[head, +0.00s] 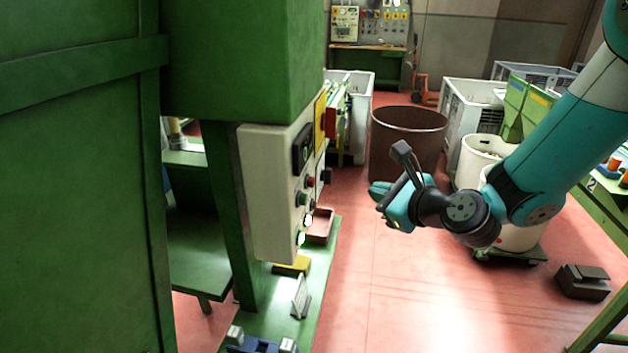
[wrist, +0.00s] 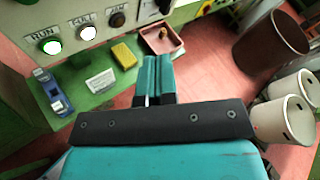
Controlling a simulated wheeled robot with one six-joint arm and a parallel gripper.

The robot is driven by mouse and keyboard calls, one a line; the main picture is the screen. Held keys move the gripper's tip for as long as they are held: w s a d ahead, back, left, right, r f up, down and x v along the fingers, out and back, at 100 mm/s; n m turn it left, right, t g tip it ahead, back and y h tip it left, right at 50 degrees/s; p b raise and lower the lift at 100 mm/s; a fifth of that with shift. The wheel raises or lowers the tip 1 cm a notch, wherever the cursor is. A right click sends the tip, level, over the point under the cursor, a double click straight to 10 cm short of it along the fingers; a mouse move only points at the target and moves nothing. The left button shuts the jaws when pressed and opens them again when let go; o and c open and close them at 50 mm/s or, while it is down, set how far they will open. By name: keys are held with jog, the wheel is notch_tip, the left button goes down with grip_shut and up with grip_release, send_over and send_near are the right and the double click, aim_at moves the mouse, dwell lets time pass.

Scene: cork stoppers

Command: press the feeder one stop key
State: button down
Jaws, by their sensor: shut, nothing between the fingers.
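The pale control panel (head: 262,190) hangs on the green machine at left of centre in the head view. Its button face is seen at a steep angle. A red button (head: 311,182) shows there, with a green one (head: 301,199) nearby; I cannot read which is the feeder one stop key. In the wrist view only the panel's lower part (wrist: 25,18) shows, with lamps marked RUN (wrist: 52,46), FULL (wrist: 86,33) and JAM (wrist: 117,19). RUN and FULL are lit. My gripper (head: 377,198) is shut and empty, right of the panel and apart from it; its fingers (wrist: 157,76) show in the wrist view.
Below the panel are a yellow block (wrist: 124,52), a small card (wrist: 101,82), a reddish tray (wrist: 161,40) and a blue device (wrist: 53,92). A brown bin (head: 408,140) and white tubs (head: 480,158) stand beyond my gripper. Red floor between is clear.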

aim_at(312, 182)
jog(key=w+a+p, duration=0.1)
jog(key=a+p, duration=0.7)
jog(key=p, duration=0.1)
jog(key=shift+w+a, duration=0.25)
jog(key=shift+w, duration=0.1)
jog(key=shift+a+r+p, duration=0.1)
jog(key=shift+a+p, duration=0.15)
jog(key=shift+p, duration=0.35)
dwell(1.3)
jog(key=shift+w+a+p, duration=0.15)
jog(key=shift+a+p, duration=0.45)
jog(key=shift+p, duration=0.4)
dwell(0.8)
jog(key=shift+d, duration=0.1)
jog(key=shift+d+b, duration=0.75)
jog(key=shift+b, duration=0.3)
